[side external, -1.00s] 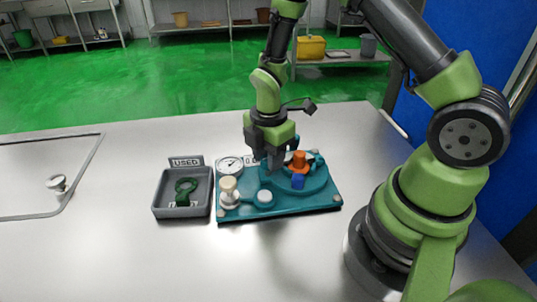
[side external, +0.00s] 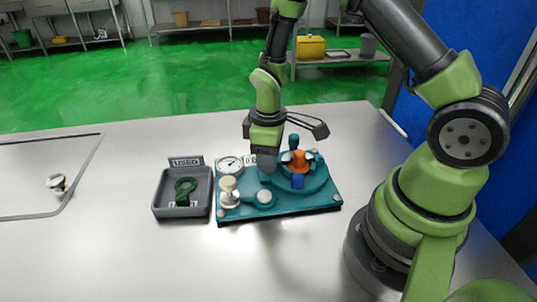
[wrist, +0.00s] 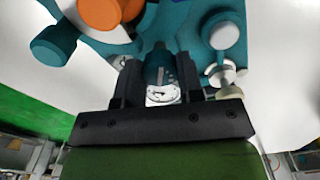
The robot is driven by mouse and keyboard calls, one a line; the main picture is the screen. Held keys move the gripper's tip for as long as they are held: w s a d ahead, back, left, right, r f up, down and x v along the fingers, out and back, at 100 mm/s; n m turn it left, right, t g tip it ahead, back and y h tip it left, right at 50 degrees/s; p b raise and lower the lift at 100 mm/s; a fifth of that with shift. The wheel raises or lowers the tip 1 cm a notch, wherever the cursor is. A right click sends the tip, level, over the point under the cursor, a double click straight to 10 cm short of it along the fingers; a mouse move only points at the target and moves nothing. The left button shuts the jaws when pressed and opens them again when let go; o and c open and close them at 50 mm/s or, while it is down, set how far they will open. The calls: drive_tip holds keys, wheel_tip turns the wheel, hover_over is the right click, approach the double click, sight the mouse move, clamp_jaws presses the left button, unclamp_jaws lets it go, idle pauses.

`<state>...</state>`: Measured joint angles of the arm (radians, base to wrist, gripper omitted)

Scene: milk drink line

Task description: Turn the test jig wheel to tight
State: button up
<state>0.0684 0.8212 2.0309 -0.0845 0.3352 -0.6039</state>
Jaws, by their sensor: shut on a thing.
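The teal test jig (side external: 283,204) lies flat on the steel table. Its round wheel part (side external: 318,178) is at the right, with an orange hub (side external: 298,161), a blue block (side external: 298,181) at its front and a teal knob (side external: 294,141) standing at the back. My gripper (side external: 265,172) points down at the left side of the wheel. In the wrist view my gripper (wrist: 158,85) has both fingers around a teal upright piece (wrist: 158,66), shut on it. The gripper hides the wheel's left part in the side view.
A round gauge (side external: 230,165) and a cream-topped post (side external: 228,186) stand on the jig's left. A grey tray (side external: 159,211) marked USED holds a dark green part (side external: 185,190). The table front is clear.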

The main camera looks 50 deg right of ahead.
drive_tip(key=m, duration=0.5)
drive_tip(key=shift+m, duration=0.3)
drive_tip(key=m, duration=0.5)
drive_tip(key=shift+m, duration=0.4)
drive_tip(key=o, duration=0.9)
drive_tip(key=shift+r, duration=0.1)
wheel_tip(320, 180, up, 10)
drive_tip(key=shift+f, duration=0.1)
